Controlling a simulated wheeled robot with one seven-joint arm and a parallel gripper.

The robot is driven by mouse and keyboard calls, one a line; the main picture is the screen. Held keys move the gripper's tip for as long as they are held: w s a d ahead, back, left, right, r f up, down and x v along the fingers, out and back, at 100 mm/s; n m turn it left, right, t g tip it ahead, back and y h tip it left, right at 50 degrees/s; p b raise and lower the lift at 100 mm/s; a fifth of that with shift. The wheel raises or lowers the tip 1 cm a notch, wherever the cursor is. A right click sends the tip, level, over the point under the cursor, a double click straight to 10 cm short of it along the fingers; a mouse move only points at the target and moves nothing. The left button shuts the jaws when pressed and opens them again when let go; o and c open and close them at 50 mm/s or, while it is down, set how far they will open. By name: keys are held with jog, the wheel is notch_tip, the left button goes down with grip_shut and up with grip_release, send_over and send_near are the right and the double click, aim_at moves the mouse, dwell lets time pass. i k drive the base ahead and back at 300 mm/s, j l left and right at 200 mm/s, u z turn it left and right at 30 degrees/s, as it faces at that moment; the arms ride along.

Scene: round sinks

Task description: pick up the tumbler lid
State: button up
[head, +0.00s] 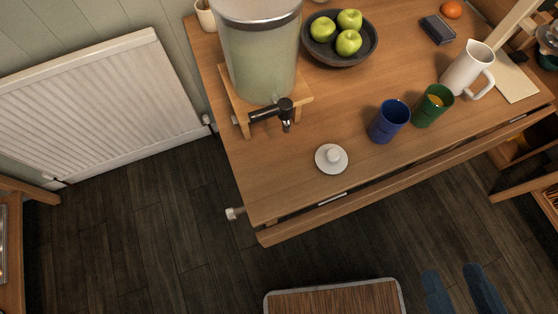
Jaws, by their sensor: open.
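The tumbler lid (326,167) is a small white disc with a round knob, lying flat near the front edge of the wooden table (275,190). A blue tumbler (387,124) and a green tumbler (430,108) with something orange inside stand to its right. Two dark blue finger shapes at the bottom right look like my gripper (455,271). They are apart, with nothing visible between them. They are well below and right of the lid in the picture, over the floor area.
A drink dispenser (262,65) with a dark tap stands behind the lid on a wooden stand. A fruit bowl (340,58) holds green apples. A white jug (466,70) stands at the right. A radiator (95,105) is on the left wall. Table space around the lid is clear.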

aim_at(332, 159)
jog(key=u, duration=0.2)
jog(key=k+l+u, duration=0.35)
jog(key=k+l, duration=0.3)
jog(key=k, duration=0.15)
